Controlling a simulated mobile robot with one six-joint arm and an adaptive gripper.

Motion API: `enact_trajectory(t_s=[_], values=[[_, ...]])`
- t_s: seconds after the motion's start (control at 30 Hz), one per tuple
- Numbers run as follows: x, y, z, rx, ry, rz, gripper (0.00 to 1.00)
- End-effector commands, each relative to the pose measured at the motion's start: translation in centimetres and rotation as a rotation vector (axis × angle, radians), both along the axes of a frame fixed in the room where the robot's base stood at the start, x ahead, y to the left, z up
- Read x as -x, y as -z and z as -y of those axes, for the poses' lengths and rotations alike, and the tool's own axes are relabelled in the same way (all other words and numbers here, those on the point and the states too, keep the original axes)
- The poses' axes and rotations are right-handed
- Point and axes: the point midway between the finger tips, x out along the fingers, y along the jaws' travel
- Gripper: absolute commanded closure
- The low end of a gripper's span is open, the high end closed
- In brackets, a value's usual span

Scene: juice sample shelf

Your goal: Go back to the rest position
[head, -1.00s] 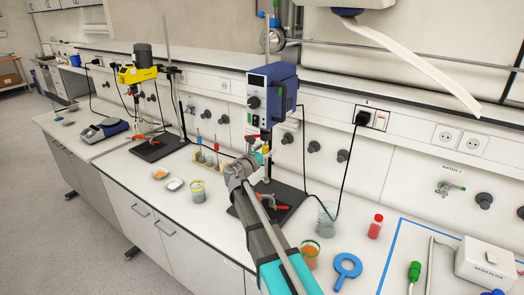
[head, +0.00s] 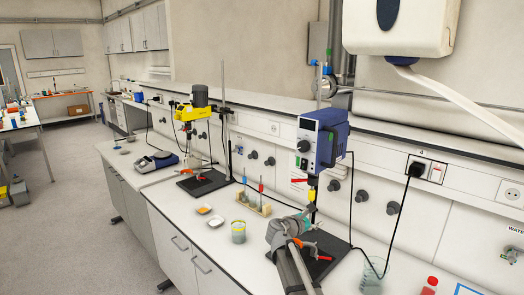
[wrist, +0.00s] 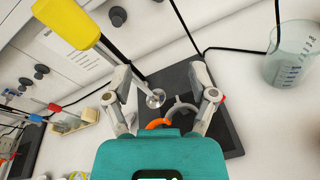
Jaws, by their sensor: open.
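My gripper (head: 303,222) is at the blue overhead stirrer (head: 322,138), low above the front left of its black base plate (head: 335,247). In the wrist view my gripper (wrist: 160,78) has its two fingers spread wide. A clear round stirrer end (wrist: 155,98) on a thin shaft shows between them, with no finger seen closed on it. The yellow part (wrist: 68,20) of the shaft is at the upper left. An orange-and-grey clamp-like piece (wrist: 180,110) shows just beyond the palm. Its contact with my gripper cannot be told.
A glass beaker (head: 372,275) stands right of the base plate, and a red-capped bottle (head: 430,285) is further right. A sample jar (head: 238,232), two small dishes (head: 203,208) and a test tube rack (head: 252,204) lie left. A yellow stirrer (head: 195,110) stands further back.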

Motion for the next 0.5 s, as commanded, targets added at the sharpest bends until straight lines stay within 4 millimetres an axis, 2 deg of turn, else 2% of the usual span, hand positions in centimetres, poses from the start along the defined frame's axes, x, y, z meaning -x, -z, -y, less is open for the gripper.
enact_trajectory(t_s=[0.27, 0.5], values=[[5.3, 3.9, 2.9, -0.375, 0.189, 0.100, 0.26], [11.5, 8.2, 4.2, -0.776, 0.467, 0.208, 0.26]])
